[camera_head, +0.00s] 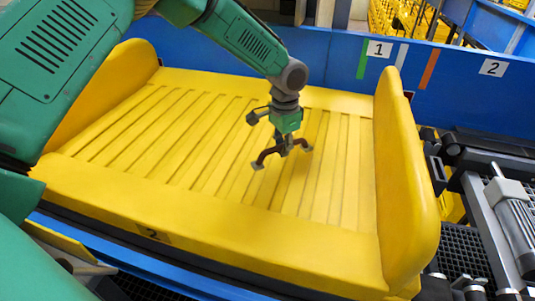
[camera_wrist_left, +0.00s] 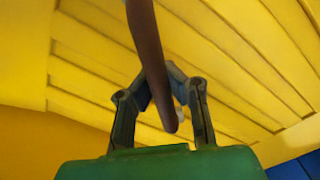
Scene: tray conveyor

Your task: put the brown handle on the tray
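The brown handle (camera_head: 265,157) is a dark, bent bar held by my left gripper (camera_head: 284,149) over the yellow tray (camera_head: 240,232). In the left wrist view the handle (camera_wrist_left: 149,45) runs from the top edge down between the fingers, and the left gripper (camera_wrist_left: 168,88) is shut on it. The handle hangs over the ribbed tray floor, right of the middle. Whether it touches the floor cannot be told. The tray is otherwise empty. My right gripper is not in view.
The tray has a raised wall (camera_head: 405,190) at its right end and another at the left (camera_head: 105,95). A blue barrier (camera_head: 455,88) with signs 1 and 2 stands behind. Conveyor machinery (camera_head: 500,200) lies to the right. Much of the tray floor is clear.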

